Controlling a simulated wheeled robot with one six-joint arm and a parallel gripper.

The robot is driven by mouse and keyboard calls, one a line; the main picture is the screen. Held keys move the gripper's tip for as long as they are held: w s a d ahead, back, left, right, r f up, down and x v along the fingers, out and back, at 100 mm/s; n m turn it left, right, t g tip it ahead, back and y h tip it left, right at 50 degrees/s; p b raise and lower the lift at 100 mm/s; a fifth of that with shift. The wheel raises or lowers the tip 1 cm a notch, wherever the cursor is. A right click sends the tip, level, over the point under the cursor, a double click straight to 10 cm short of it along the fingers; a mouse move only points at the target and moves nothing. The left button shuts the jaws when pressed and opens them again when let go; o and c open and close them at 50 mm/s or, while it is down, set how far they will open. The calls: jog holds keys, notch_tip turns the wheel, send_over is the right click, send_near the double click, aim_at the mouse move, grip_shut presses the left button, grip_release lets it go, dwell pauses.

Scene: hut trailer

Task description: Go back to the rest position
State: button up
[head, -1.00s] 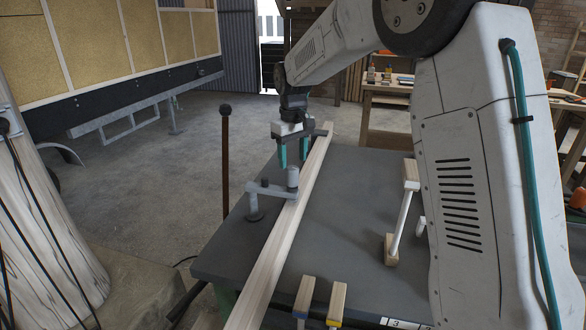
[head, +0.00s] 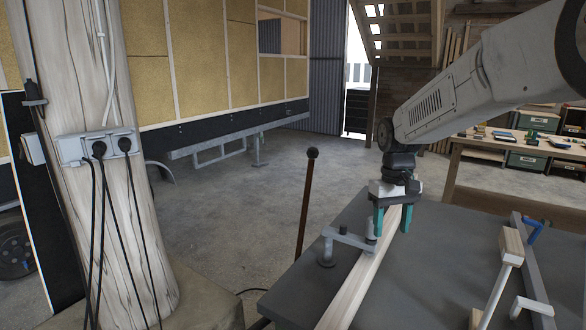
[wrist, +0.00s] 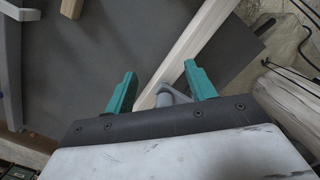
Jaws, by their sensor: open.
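My gripper (head: 393,218) is above the far part of the grey table, over a long pale wooden plank (head: 362,284). Its two teal fingers are apart, and nothing is held between them. In the wrist view my gripper (wrist: 162,90) also shows open, with the plank (wrist: 205,30) passing beyond the fingers. A grey clamp (head: 345,240) sits at the plank beside the fingers; part of it shows between the fingers in the wrist view (wrist: 172,97). I cannot tell whether a finger touches the clamp or plank.
The grey table (head: 430,270) carries a wood-ended clamp bar (head: 497,285) at right. A dark upright rod (head: 307,195) with a ball top stands left of the table. A thick wooden post (head: 125,210) stands at left. A workbench (head: 520,150) stands behind right. Open floor (head: 240,210) lies between.

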jog(key=s+d+r+m+t, duration=0.1)
jog(key=s+r, duration=0.1)
jog(key=s, duration=1.4)
jog(key=s+d+r+m+t, duration=0.1)
jog(key=s+r, duration=0.1)
jog(key=s, duration=1.4)
jog(key=shift+s+d+r+t, duration=0.15)
jog(key=shift+s+r+t, duration=0.1)
jog(key=shift+r+t, duration=0.15)
